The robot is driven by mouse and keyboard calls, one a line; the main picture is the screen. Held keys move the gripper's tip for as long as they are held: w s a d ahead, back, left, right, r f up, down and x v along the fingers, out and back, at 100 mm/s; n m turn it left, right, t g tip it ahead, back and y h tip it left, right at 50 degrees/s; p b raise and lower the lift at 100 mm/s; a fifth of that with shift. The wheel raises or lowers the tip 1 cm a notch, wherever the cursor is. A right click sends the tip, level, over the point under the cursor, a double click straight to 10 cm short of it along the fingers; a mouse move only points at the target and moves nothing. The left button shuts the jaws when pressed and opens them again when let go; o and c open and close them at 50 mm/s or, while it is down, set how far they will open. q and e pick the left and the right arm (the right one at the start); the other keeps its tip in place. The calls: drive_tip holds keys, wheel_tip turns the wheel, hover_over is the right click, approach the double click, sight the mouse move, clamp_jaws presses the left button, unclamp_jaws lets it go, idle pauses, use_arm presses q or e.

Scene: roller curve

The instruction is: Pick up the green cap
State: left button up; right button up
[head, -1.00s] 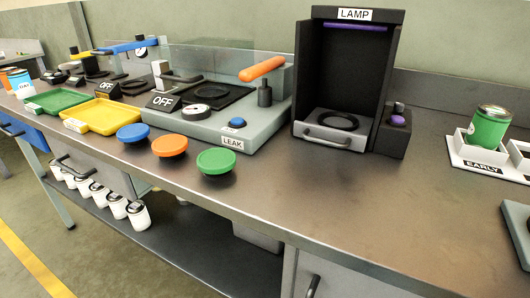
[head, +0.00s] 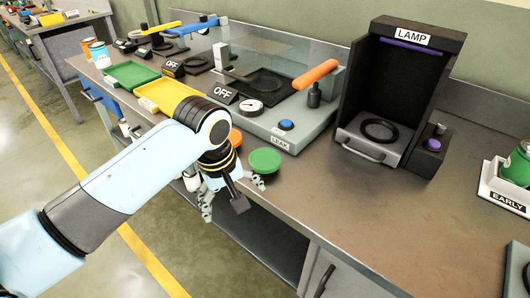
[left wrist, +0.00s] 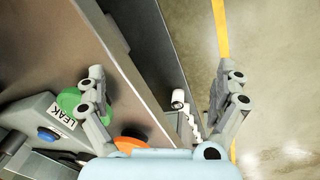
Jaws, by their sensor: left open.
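The green cap (head: 265,161) lies on the worktop near its front edge, in front of the grey LEAK unit. It also shows in the left wrist view (left wrist: 69,99), partly hidden behind one finger. My left gripper (head: 231,193) is open and empty, over the worktop's front edge, just left of and nearer than the green cap. In the left wrist view the fingers (left wrist: 166,82) are spread wide, with the cap by the left finger and not between them. My right gripper is in neither view.
An orange cap (head: 235,137) sits beside the green one, partly hidden by my arm. The LEAK unit (head: 304,135) with its blue button (head: 286,125) stands behind. The black LAMP booth (head: 397,85) is to the right. The worktop right of the green cap is clear.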

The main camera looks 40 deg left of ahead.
use_arm(q)
drive_tip(key=w+a+r+n+g+h+p, duration=0.1)
drive_tip(key=w+a+r+n+p, duration=0.1)
drive_tip(key=w+r+n, duration=1)
drive_tip(key=n, duration=0.2)
hover_over(264, 158)
drive_tip(key=s, duration=0.1)
drive_tip(key=f, duration=0.4)
drive_tip(key=shift+s+a, duration=0.1)
drive_tip(key=shift+a, duration=0.1)
drive_tip(key=f, duration=0.3)
drive_tip(key=w+f, duration=0.1)
drive_tip(key=f, duration=0.1)
drive_tip(key=shift+d+f+p, duration=0.15)
drive_tip(key=shift+f+p, duration=0.15)
drive_tip(key=shift+f, duration=0.1)
drive_tip(key=c, duration=0.8)
